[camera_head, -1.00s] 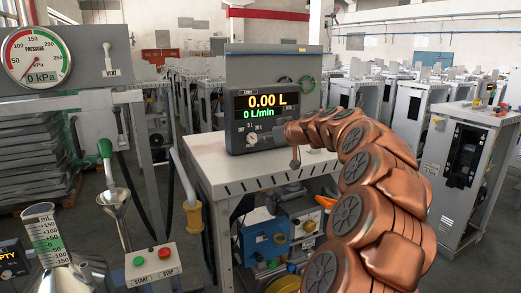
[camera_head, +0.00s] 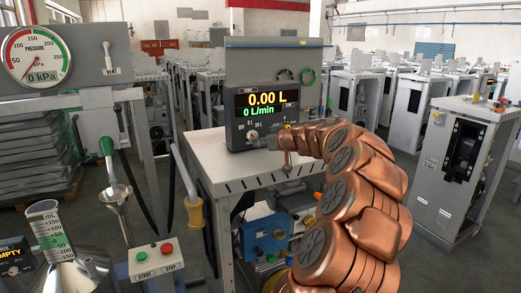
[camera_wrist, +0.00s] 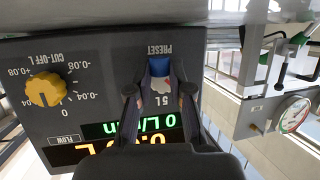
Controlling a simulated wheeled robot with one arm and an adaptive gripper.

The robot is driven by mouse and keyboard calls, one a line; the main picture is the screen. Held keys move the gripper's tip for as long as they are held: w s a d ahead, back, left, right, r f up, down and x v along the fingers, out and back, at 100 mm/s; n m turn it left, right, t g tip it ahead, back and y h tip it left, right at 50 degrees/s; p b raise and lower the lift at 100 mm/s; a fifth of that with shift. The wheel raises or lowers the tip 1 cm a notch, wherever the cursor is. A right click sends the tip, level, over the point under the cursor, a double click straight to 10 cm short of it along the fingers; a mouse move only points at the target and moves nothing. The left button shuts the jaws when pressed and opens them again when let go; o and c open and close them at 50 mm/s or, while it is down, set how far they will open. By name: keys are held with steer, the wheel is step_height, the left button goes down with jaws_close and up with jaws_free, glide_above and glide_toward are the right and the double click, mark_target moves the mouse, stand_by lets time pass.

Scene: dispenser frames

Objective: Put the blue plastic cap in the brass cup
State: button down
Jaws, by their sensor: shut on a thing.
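The blue plastic cap (camera_wrist: 159,66) shows in the wrist view between the tips of my gripper (camera_wrist: 160,92), which is shut on it. A pale patch lies just below the cap in that view; I cannot tell whether it is part of it. In the head view my gripper (camera_head: 287,160) hangs in front of the grey meter, over the pale bench; the cap cannot be made out there. I cannot make out a brass cup in either view.
The grey meter (camera_head: 240,133) stands on the bench (camera_head: 215,165); its yellow cut-off knob (camera_wrist: 46,90) shows in the wrist view.

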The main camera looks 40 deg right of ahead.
mark_target(261, 157)
step_height(261, 157, down, 2)
steer(key=shift+f+p, duration=0.15)
steer(key=shift+p, duration=0.35)
steer(key=shift+w+d+f+p, duration=0.1)
steer(key=shift+w+f+p, duration=0.1)
steer(key=shift+f+p, duration=0.15)
steer(key=shift+f, duration=0.1)
steer(key=shift+f+b, duration=0.2)
steer(key=shift+b, duration=0.2)
steer(key=c, duration=1.1)
jaws_free()
steer(key=shift+o, duration=0.2)
steer(key=shift+r, duration=0.15)
